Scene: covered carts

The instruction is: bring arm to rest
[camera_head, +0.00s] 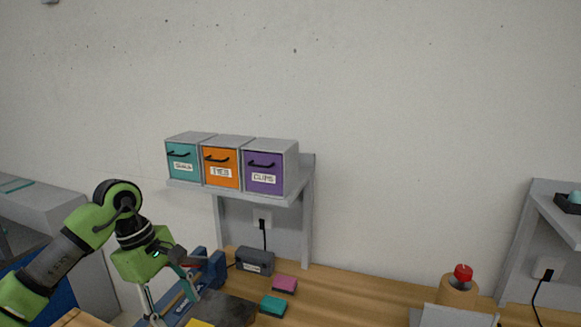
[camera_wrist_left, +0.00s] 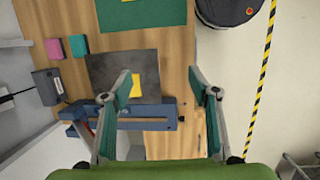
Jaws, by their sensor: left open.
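My left arm comes in from the left in the head view, its green wrist tilted down. My left gripper (camera_head: 175,290) is above the left end of the wooden workbench (camera_head: 335,290). In the left wrist view the left gripper (camera_wrist_left: 160,79) has its two fingers spread wide, with nothing held between them. Below the fingers lie a dark square plate (camera_wrist_left: 108,68) with a yellow piece (camera_wrist_left: 136,86) on it and a blue clamp-like tool (camera_wrist_left: 145,115). My right gripper is not in view.
A wall shelf with teal, orange and purple drawers (camera_head: 264,172) stands behind the arm. A grey power box (camera_head: 255,261), a pink block (camera_head: 285,284) and a teal block (camera_head: 272,306) are on the bench. A red-topped cylinder (camera_head: 459,289) stands right. The bench between is clear.

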